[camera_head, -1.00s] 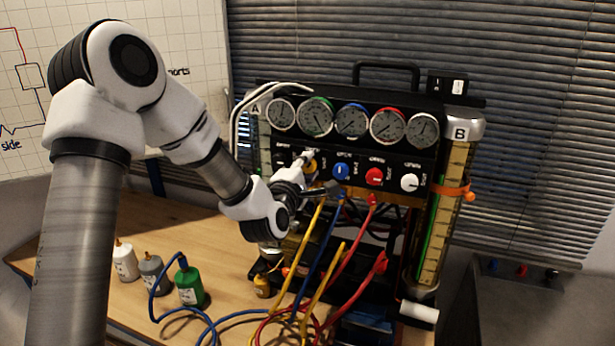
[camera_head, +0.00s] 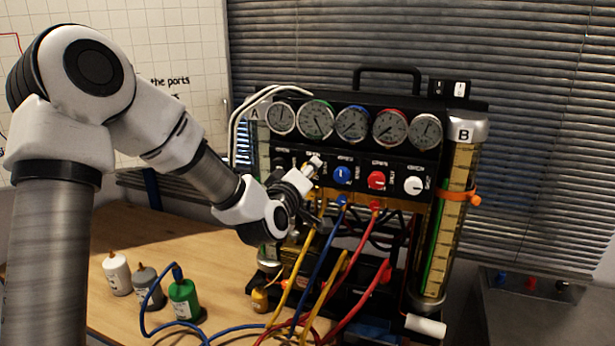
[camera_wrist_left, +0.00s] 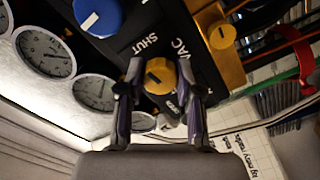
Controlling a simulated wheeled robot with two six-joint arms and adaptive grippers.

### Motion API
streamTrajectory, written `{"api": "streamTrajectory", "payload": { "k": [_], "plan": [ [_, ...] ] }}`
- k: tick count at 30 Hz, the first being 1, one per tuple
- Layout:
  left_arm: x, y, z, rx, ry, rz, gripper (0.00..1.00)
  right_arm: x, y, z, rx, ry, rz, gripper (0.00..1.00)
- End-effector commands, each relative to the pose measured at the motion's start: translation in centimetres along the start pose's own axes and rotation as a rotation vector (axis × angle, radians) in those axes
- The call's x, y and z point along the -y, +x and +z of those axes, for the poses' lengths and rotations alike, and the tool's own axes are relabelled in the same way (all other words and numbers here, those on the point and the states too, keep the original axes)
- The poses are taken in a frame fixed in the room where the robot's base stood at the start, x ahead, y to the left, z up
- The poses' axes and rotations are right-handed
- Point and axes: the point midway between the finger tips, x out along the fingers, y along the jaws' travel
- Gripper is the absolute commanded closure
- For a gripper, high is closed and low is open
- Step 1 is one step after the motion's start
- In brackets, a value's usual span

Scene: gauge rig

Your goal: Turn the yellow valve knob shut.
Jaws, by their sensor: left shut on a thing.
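The yellow valve knob (camera_wrist_left: 161,77) shows in the left wrist view as a round knob with a dark mark on its face, on the black panel by the "SHUT" and "VAC" lettering. My left gripper (camera_wrist_left: 159,88) has one finger on each side of it and is shut on it. In the head view my left gripper (camera_head: 313,184) is at the left end of the knob row, and it hides most of the yellow knob. My right gripper is not in view.
A blue knob (camera_head: 342,174), a red knob (camera_head: 376,180) and a white knob (camera_head: 413,185) sit to the right in the row. Gauges (camera_head: 353,124) line the panel above. Coloured hoses (camera_head: 318,240) hang below. A green bottle (camera_head: 184,300) and two others stand on the table.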

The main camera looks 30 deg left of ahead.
Motion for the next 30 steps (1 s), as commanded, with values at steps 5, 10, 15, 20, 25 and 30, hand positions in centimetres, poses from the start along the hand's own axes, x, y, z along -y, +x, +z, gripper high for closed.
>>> {"api": "streamTrajectory", "payload": {
  "k": [5,10,15,20,25,30],
  "plan": [
    [0.09,-0.01,0.08,0.001,0.086,-0.001,1.00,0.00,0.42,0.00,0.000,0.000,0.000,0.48],
    [0.06,0.00,0.05,0.001,0.132,-0.001,1.00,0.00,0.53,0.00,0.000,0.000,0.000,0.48],
    [0.04,0.00,0.04,0.001,0.148,-0.001,1.00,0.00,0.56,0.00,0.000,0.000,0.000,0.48],
    [0.03,0.00,0.03,0.001,0.149,-0.001,1.00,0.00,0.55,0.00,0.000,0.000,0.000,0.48],
    [0.03,0.00,0.03,0.001,0.149,-0.001,0.62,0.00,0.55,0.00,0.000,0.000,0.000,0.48],
    [0.02,0.00,0.02,0.001,0.148,-0.001,0.40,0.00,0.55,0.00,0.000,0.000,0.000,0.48]
  ]
}}
